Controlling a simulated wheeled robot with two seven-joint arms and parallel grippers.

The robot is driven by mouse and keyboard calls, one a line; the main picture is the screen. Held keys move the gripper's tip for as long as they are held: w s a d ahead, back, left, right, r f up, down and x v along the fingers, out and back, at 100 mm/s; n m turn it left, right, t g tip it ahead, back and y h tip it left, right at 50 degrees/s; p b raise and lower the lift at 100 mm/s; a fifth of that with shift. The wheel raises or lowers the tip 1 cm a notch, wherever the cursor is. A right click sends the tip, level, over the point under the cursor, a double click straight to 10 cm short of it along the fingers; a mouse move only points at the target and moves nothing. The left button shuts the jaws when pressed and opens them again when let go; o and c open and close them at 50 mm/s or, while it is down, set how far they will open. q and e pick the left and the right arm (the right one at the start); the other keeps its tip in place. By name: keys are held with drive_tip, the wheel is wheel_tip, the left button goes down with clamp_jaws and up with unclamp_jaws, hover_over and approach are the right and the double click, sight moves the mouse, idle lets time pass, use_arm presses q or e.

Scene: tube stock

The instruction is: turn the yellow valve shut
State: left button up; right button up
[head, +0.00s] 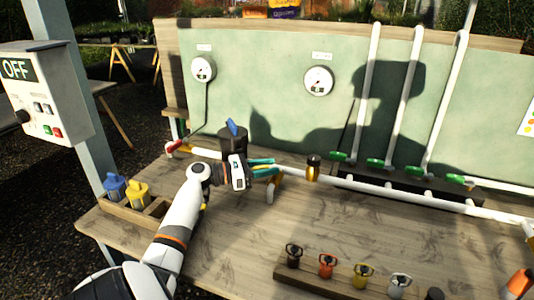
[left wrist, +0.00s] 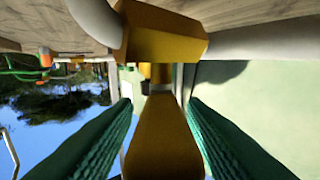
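The yellow valve has a brass-yellow body (left wrist: 158,35) on the white pipe and a long yellow lever (left wrist: 160,140), both large in the left wrist view. In the head view its yellow part (head: 275,183) shows just beyond my left gripper (head: 264,168), which partly hides it. My left gripper's green ribbed fingers stand one on each side of the lever. A gap seems to show between lever and fingertips, so the gripper looks open around it. Whether a finger touches the lever lower down is unclear. My right gripper is not in view.
A white pipe (head: 345,183) runs along the bench (head: 225,255), with a dark-topped brass fitting (head: 313,167) to the right. Green-handled valves (head: 338,156) feed upright pipes. A rack of coloured valves (head: 345,280) stands at the front.

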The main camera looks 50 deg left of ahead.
use_arm(q)
drive_tip(key=shift+s+a+r, duration=0.1)
drive_tip(key=shift+s+a, duration=0.1)
drive_tip(key=shift+s, duration=0.1)
drive_tip(key=p+v, duration=0.2)
drive_tip(key=v, duration=0.4)
drive_tip(key=shift+s, duration=0.4)
drive_tip(key=shift+a, duration=0.15)
